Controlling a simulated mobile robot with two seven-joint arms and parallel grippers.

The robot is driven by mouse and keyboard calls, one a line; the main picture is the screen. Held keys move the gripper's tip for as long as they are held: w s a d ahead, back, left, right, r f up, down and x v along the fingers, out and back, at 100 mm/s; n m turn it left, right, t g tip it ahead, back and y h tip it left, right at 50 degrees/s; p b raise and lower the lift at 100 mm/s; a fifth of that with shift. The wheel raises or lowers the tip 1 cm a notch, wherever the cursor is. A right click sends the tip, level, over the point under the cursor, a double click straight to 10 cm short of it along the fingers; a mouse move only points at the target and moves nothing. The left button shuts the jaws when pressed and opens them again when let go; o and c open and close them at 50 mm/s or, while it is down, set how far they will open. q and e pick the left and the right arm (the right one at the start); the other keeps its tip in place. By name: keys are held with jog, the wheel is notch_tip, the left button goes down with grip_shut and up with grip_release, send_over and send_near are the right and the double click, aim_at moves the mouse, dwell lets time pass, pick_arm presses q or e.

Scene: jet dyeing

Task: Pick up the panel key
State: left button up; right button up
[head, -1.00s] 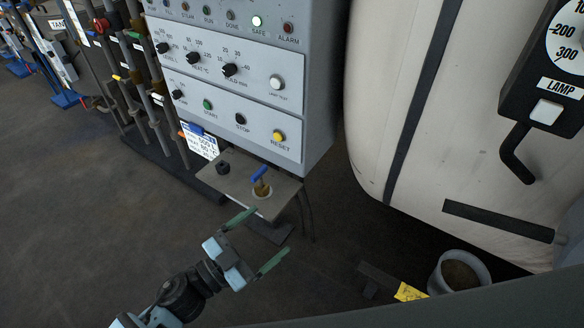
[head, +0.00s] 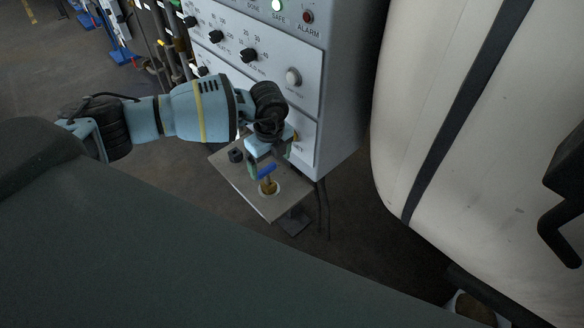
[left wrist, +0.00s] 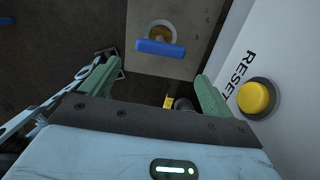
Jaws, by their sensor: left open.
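The panel key has a blue cross handle (head: 266,170) and stands in a round brass-coloured seat on a small metal shelf (head: 233,187) below the control panel. My left gripper (head: 268,163) is over the shelf, close to the key. In the left wrist view the key's blue handle (left wrist: 160,47) lies ahead of the open green fingers (left wrist: 152,71), roughly between them. The fingers look apart from the handle. In the head view the wrist and gripper cover part of the key. My right gripper is not in view.
The grey control panel (head: 342,100) rises right behind the shelf; its yellow RESET button (left wrist: 256,97) is close beside the right finger in the wrist view. A large pale vessel (head: 440,110) stands to the right.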

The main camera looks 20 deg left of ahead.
aim_at(266, 168)
pick_arm(q)
jog(key=shift+w+a+r+y, duration=0.35)
jog(key=shift+w+a, duration=0.15)
jog(key=shift+a, duration=0.15)
jog(key=shift+s+f, duration=0.15)
jog(key=shift+f, duration=0.1)
jog(key=shift+a+f, duration=0.1)
jog(key=shift+f, duration=1)
jog(key=shift+a+f, duration=0.2)
jog(key=shift+f, duration=1.1)
jog(key=shift+a+f, duration=0.15)
jog(key=shift+f, duration=1.1)
jog(key=c, duration=1.2)
jog(key=shift+r, duration=0.15)
